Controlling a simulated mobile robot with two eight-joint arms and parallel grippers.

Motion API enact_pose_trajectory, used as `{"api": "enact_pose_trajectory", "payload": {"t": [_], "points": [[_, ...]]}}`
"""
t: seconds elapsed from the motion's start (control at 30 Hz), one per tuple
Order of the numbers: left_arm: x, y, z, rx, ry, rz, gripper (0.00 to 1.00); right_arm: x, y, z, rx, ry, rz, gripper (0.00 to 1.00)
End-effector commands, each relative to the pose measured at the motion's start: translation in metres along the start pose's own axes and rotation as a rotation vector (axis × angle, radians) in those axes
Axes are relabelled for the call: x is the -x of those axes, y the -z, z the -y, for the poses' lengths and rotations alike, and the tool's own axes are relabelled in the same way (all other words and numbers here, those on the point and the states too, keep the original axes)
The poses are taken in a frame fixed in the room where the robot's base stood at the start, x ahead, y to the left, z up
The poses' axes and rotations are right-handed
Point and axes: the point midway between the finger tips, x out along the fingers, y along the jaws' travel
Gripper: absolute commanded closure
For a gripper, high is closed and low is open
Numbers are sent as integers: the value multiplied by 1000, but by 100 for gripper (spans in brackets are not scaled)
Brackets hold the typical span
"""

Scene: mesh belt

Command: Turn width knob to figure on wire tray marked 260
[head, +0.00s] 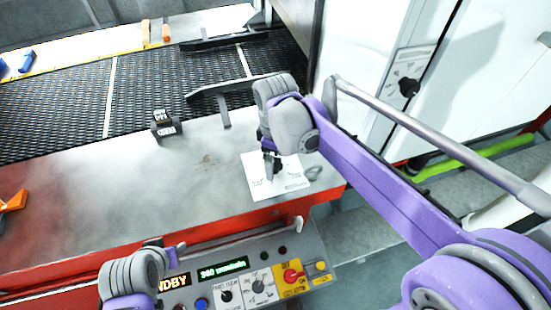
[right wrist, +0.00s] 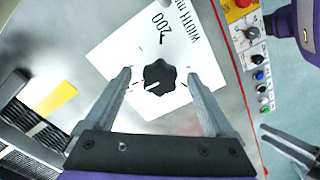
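The black width knob (right wrist: 158,77) sits on a white plate (right wrist: 110,48) with "WIDTH" and "200" printed on it. A white pointer mark shows on the knob. In the head view the plate (head: 293,182) lies on the grey worktop. My right gripper (right wrist: 159,76) is open, its fingers on either side of the knob with gaps; in the head view it (head: 272,170) points down over the plate and hides the knob. My left gripper (right wrist: 285,146) shows partly at the right wrist view's lower right; its opening is unclear. I cannot make out a wire tray marked 260.
A control panel (head: 215,273) with buttons, a dial and a green display is at the front. A small black labelled block (head: 164,127) stands beside the mesh belt (head: 75,100). Another knob (head: 408,87) is on the white cabinet. The worktop left of the plate is mostly clear.

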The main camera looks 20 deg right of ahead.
Motion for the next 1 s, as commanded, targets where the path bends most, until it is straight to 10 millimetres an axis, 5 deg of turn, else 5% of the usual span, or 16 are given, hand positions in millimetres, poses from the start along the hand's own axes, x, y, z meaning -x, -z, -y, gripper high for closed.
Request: {"api": "enact_pose_trajectory", "payload": {"t": [0.27,0.7,1.0], "points": [[1,1,0,0,0,0,50,6,0,0,0,0,0,11],[6,6,0,0,0,-5,50,87,0,0,0,0,0,11],[7,7,0,0,0,-6,50,108,0,0,0,0,0,11]]}}
